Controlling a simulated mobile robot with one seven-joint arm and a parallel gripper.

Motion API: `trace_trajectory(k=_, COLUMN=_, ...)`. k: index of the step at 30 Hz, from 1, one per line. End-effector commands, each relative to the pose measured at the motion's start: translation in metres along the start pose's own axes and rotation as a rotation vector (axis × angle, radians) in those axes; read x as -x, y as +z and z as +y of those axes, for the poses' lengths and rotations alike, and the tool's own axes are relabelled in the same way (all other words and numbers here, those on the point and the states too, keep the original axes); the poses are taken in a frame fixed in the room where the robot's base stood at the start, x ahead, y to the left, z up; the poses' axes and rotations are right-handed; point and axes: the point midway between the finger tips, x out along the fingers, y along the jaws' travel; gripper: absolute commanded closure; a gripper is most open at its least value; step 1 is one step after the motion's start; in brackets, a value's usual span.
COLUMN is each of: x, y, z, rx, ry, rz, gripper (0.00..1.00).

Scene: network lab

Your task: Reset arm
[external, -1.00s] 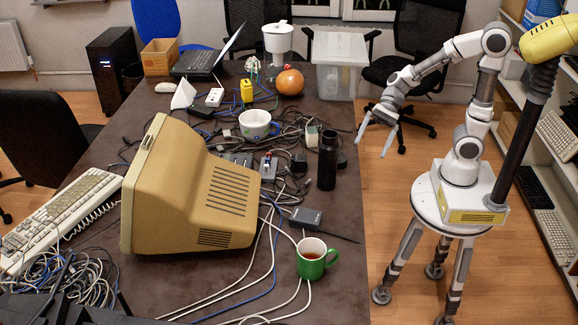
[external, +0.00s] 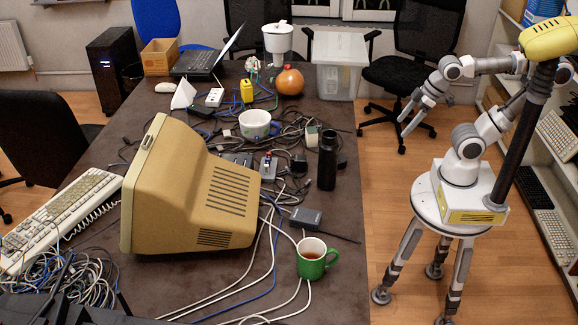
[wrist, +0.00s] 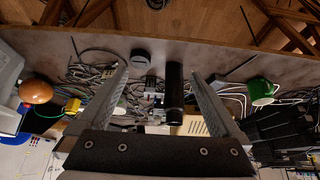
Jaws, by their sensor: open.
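My gripper (external: 405,132) is open and empty in the external view. It hangs in the air to the right of the table's right edge, with its fingers pointing down. My arm is folded back above its white base on the tripod stand. In the wrist view the two fingers of my gripper (wrist: 160,95) are spread wide with nothing held. The table with its cables and a black bottle shows beyond and between them.
A black office chair (external: 415,60) stands behind my gripper. Shelves (external: 560,225) are at the right. Floor between table and stand is clear.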

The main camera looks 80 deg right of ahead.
Motion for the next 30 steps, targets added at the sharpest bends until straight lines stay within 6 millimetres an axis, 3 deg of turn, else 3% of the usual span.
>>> trace_trajectory(k=5, x=0.004, y=-0.002, z=0.000, rx=-0.002, ry=-0.002, rz=-0.001, gripper=0.00)
trace_trajectory(k=10, x=0.025, y=-0.013, z=0.000, rx=-0.003, ry=-0.002, rz=-0.001, gripper=0.00)
trace_trajectory(k=24, x=0.130, y=-0.070, z=0.000, rx=-0.004, ry=-0.003, rz=-0.001, gripper=0.00)
trace_trajectory(k=30, x=0.163, y=-0.087, z=0.001, rx=-0.004, ry=-0.003, rz=-0.001, gripper=0.00)
